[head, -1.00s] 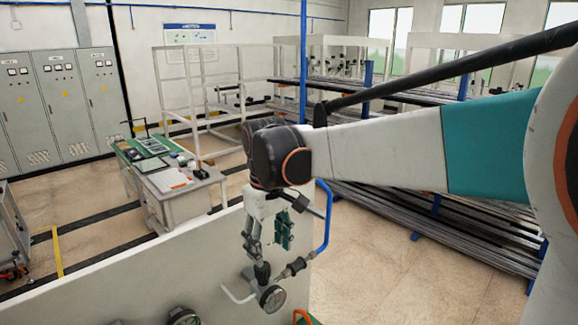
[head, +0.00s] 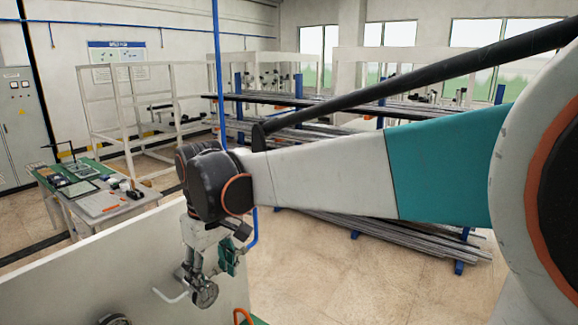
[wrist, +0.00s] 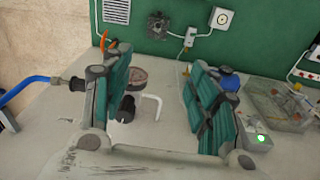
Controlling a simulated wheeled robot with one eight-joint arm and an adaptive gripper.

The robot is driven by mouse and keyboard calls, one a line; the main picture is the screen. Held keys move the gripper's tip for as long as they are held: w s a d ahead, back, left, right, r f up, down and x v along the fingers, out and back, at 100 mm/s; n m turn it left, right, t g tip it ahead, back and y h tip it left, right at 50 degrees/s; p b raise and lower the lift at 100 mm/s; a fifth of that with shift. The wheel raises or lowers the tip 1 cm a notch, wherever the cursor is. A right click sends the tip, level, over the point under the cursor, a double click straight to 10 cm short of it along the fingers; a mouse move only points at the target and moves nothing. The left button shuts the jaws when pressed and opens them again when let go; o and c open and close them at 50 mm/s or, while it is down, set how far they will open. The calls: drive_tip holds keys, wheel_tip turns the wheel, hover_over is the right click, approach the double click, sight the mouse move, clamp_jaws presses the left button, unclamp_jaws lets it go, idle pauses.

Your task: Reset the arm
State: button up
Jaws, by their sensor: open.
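My gripper (wrist: 158,105) is open, its two green-padded fingers well apart in the wrist view. Nothing is held between them. In the head view my gripper (head: 205,270) hangs down from the arm over the pale panel-like surface (head: 95,270). A round gauge (head: 205,296) shows right at the fingertips in the head view; I cannot tell whether they touch it. In the wrist view a round gauge-like part (wrist: 137,78) and a bent white rod (wrist: 152,103) lie between and beyond the fingers.
A blue hose (wrist: 25,88) with a dark fitting runs in from the left. A green board (wrist: 170,40) with sockets stands behind, and a clear tray (wrist: 278,105) sits at right. A workbench (head: 130,200) and steel racks (head: 380,235) stand further back.

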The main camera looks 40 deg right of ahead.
drive_tip(key=s+f+m+t+b, duration=0.1)
drive_tip(key=s+f+b, duration=0.3)
drive_tip(key=f+b, duration=0.6)
drive_tip(key=s+f+m+t+b, duration=0.1)
drive_tip(key=s+f+t+b, duration=0.2)
drive_tip(key=f+b, duration=0.7)
drive_tip(key=s+f+m+t+b, duration=0.1)
drive_tip(key=s+f+t+b, duration=0.1)
drive_tip(key=s+f+b, duration=0.4)
wheel_tip(320, 180, down, 8)
drive_tip(key=b, duration=0.3)
drive_tip(key=shift+b, duration=0.4)
drive_tip(key=shift+s+r, duration=0.1)
idle(0.5)
